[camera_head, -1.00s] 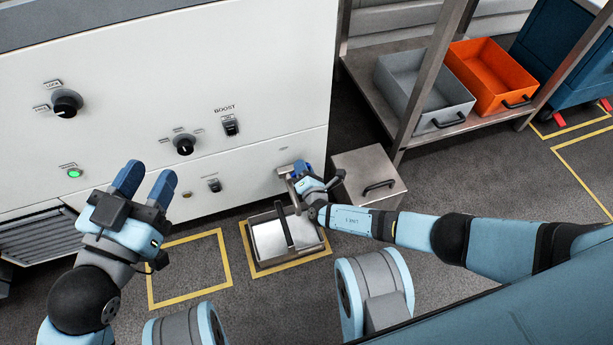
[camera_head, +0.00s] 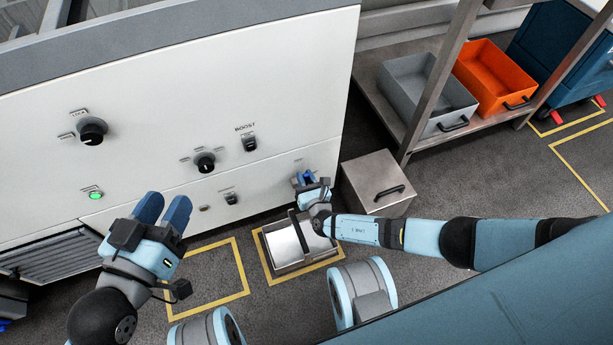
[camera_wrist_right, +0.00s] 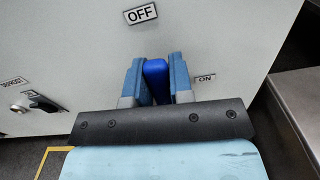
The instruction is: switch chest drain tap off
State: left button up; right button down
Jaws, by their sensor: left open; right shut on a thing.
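The chest drain tap has a blue handle (camera_wrist_right: 157,80), low on the right of the white chest front (camera_head: 200,90). My right gripper (camera_head: 306,178) is shut on this handle; in the right wrist view its fingers (camera_wrist_right: 157,75) stand on both sides of it. The handle looks upright in that view, its top below the OFF label (camera_wrist_right: 139,14). The ON label (camera_wrist_right: 204,78) is just right of the fingers. The rest of the tap is hidden by my gripper. My left gripper (camera_head: 162,207) is open and empty in front of the chest, at left.
A metal drain pan (camera_head: 290,262) with a dark handle stands on the floor below the tap. A steel box (camera_head: 375,170) is close on the right. Knobs (camera_head: 93,131) and switches (camera_head: 249,143) are on the panel. A shelf with grey (camera_head: 425,80) and orange (camera_head: 490,60) crates is further right.

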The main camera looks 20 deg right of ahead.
pick_arm(q)
jog(key=shift+r, duration=0.15)
pick_arm(e)
jog(key=shift+a+n, duration=0.2)
jog(key=shift+n, duration=0.3)
pick_arm(q)
jog(key=shift+w+a, duration=0.1)
pick_arm(e)
jog(key=c, duration=1)
grip_release()
jog(key=shift+a, duration=0.1)
jog(key=shift+s, duration=0.1)
